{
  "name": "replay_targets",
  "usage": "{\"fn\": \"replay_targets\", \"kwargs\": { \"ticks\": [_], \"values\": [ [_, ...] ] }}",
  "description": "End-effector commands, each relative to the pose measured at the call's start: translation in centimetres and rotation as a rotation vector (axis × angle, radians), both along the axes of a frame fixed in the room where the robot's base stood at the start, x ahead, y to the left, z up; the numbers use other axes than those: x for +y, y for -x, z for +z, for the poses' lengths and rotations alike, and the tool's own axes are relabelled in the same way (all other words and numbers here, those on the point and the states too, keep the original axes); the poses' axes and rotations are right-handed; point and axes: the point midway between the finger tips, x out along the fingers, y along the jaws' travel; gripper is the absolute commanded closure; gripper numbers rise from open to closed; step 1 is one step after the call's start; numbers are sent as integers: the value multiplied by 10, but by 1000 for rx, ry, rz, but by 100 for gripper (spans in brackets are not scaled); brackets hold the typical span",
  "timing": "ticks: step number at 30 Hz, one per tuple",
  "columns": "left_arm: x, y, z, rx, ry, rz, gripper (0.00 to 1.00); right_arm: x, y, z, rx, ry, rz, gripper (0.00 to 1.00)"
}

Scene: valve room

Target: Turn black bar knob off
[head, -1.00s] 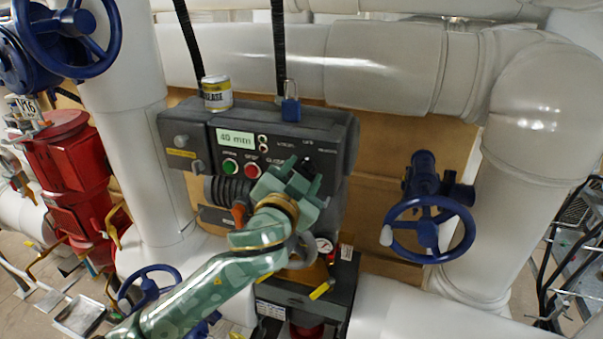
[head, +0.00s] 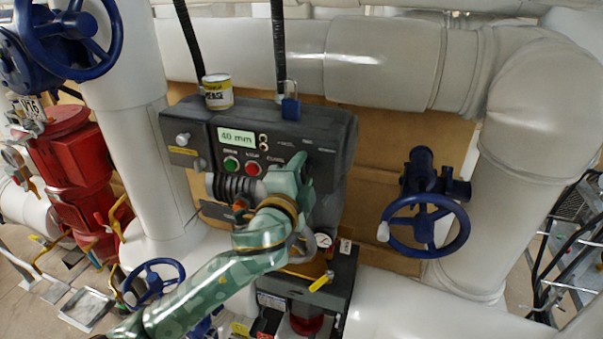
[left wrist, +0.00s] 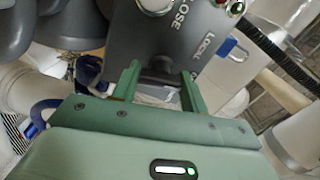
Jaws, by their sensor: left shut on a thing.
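The black bar knob (left wrist: 162,70) is on the face of the dark grey control box (head: 335,130), right of the green and red buttons. My left gripper (left wrist: 158,84) has one finger on each side of it in the left wrist view and is shut on it. In the head view my left gripper (head: 298,172) is up against the box's right part and hides the knob. The knob's exact angle is hard to tell. My right gripper is not in view.
A tin (head: 218,92) and a blue padlock (head: 290,107) are at the box's top. The display (head: 236,138) reads 40 mm. A blue handwheel (head: 426,225) stands to the right. A small gauge (head: 323,240) and a yellow lever (head: 321,282) are below. White pipes surround the box.

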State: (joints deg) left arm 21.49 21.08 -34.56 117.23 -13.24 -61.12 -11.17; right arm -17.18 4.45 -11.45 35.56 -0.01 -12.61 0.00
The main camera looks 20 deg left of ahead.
Motion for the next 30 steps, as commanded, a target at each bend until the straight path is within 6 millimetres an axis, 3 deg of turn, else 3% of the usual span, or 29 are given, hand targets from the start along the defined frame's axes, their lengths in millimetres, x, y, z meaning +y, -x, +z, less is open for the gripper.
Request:
{"fn": "replay_targets", "kwargs": {
  "ticks": [12, 28, 29, 30],
  "values": [
    [2, -1, 1, -6, -181, 4, 79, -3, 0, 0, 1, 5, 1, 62],
    [2, -1, 1, -9, -201, 5, 79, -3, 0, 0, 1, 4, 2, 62],
    [2, -1, 2, -9, -201, 5, 51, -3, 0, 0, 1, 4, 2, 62],
    [2, -1, 2, -9, -201, 5, 40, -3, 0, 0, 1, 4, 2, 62]
  ]
}}
